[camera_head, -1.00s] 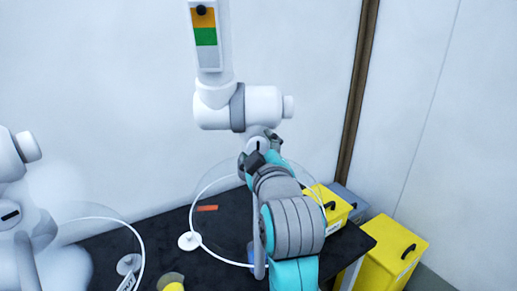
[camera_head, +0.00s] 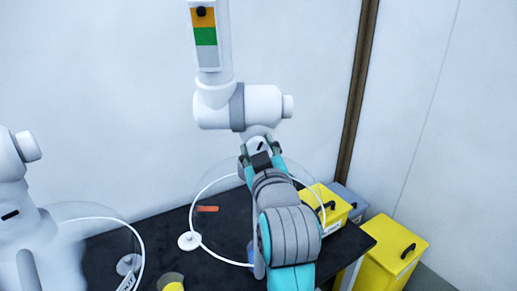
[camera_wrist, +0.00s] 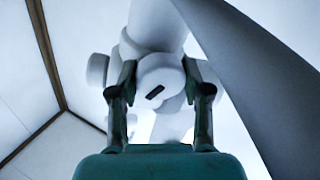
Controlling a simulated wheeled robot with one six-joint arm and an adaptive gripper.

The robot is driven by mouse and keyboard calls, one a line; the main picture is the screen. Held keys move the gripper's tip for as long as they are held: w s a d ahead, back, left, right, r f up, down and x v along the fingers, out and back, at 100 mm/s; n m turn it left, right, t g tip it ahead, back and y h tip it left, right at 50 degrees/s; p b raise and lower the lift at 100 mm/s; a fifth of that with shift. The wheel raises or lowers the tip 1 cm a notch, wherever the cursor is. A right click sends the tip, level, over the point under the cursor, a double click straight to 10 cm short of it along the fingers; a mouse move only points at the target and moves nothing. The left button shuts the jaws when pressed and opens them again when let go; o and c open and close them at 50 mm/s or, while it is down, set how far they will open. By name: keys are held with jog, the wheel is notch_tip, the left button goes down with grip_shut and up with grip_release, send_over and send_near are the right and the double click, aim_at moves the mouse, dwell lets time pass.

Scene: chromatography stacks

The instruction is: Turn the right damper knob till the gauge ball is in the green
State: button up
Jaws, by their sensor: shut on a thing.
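The right damper's knob (camera_head: 258,147) is white and round with a dark slanted mark. It also faces the camera in the wrist view (camera_wrist: 157,82). My gripper (camera_wrist: 160,75) is shut on it, one finger at each side; in the head view my gripper (camera_head: 260,151) partly covers the knob. The right gauge (camera_head: 206,40) stands above on the white duct, with orange, green and pale bands from top to bottom. Its black ball (camera_head: 201,12) is in the orange band, above the green.
A clear round hood with a white rim (camera_head: 197,245) hangs around my arm, over a black bench (camera_head: 206,272). Yellow boxes (camera_head: 395,252) stand at the right. Another white damper (camera_head: 20,225) stands at the left.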

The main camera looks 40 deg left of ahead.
jog(key=o, duration=1.2)
jog(key=v, duration=1.2)
